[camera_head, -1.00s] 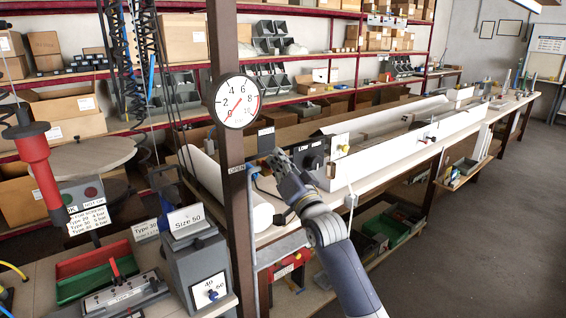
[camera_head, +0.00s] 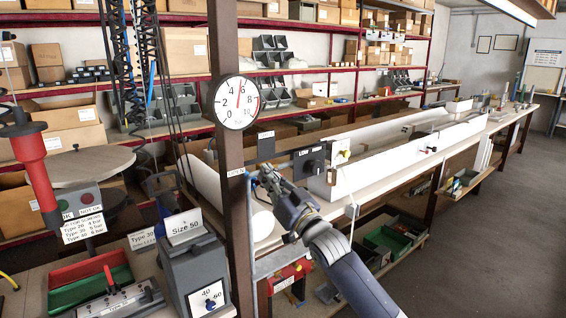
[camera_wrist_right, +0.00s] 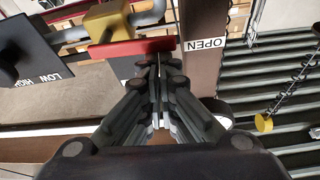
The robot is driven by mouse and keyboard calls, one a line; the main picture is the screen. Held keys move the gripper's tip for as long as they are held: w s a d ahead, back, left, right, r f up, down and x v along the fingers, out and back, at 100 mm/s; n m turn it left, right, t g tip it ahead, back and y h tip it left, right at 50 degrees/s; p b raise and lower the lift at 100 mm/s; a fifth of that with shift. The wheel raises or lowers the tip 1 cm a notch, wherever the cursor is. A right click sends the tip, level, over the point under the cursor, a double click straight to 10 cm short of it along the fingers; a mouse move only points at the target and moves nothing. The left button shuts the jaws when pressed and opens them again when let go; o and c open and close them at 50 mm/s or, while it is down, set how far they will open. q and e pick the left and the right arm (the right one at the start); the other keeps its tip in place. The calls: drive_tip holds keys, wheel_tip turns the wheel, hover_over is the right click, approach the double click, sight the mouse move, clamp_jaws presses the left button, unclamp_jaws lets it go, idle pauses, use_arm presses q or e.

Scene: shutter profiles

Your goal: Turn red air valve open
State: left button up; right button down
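The red valve handle (camera_wrist_right: 125,48) shows in the right wrist view. It lies nearly level under its yellow valve body (camera_wrist_right: 107,22), roughly along the grey pipe, its free end beside the OPEN label (camera_wrist_right: 206,44). My right gripper (camera_wrist_right: 159,62) has its fingers drawn together at this free end, touching or very close to it; I cannot tell which. No part of the handle shows clearly between the fingers. In the head view my right gripper (camera_head: 264,176) is just right of the brown post and hides the handle. My left gripper is out of view.
A round pressure gauge (camera_head: 237,102) hangs on the brown post (camera_head: 228,170); its needle points up, near 6. A black LOW/HIGH regulator (camera_head: 308,160) sits right of the gripper. A long bench (camera_head: 290,232) stands behind. A grey Size 50 box (camera_head: 192,270) is left of the post.

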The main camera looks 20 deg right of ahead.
idle(0.6)
